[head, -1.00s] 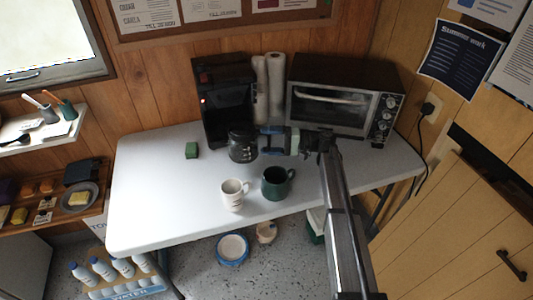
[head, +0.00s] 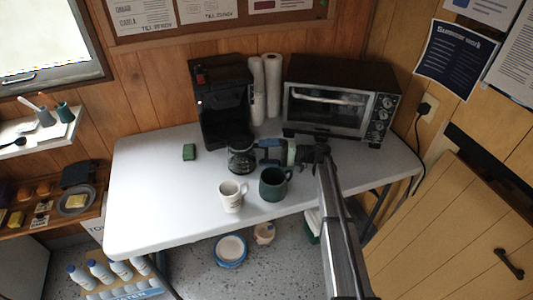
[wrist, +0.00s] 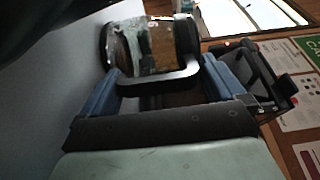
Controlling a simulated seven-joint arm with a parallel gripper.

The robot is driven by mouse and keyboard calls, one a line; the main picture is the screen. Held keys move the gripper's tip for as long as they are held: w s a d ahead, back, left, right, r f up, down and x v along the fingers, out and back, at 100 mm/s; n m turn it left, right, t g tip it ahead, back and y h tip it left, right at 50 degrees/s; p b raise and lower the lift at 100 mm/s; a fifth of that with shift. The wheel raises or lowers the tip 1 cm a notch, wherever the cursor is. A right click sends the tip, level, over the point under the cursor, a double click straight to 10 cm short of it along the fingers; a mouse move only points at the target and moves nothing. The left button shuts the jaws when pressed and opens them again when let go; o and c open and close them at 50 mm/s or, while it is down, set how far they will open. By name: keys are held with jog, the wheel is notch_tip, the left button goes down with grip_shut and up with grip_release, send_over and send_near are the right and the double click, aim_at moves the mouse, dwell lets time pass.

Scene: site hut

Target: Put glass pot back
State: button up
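The glass pot (head: 240,158), clear with a dark rim, is in front of the coffee maker (head: 222,105), outside it. I cannot tell whether its base touches the table. My gripper (head: 268,151) is at its right side. In the wrist view the pot (wrist: 150,45) lies on its side in the picture. Its pale-edged handle spans the space between the blue fingers of my gripper (wrist: 162,82). The fingers are wide apart with the handle filling the gap, and they seem closed on it. The handle is hard to make out in the head view.
A white mug (head: 231,198) and a green mug (head: 272,186) stand in front of the pot on the white table (head: 145,195). A green sponge (head: 189,152) lies left. Paper rolls (head: 264,90) and a toaster oven (head: 330,108) stand behind. The table's left side is clear.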

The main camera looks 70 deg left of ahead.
jog(key=shift+r, duration=0.1)
jog(key=v, duration=1.2)
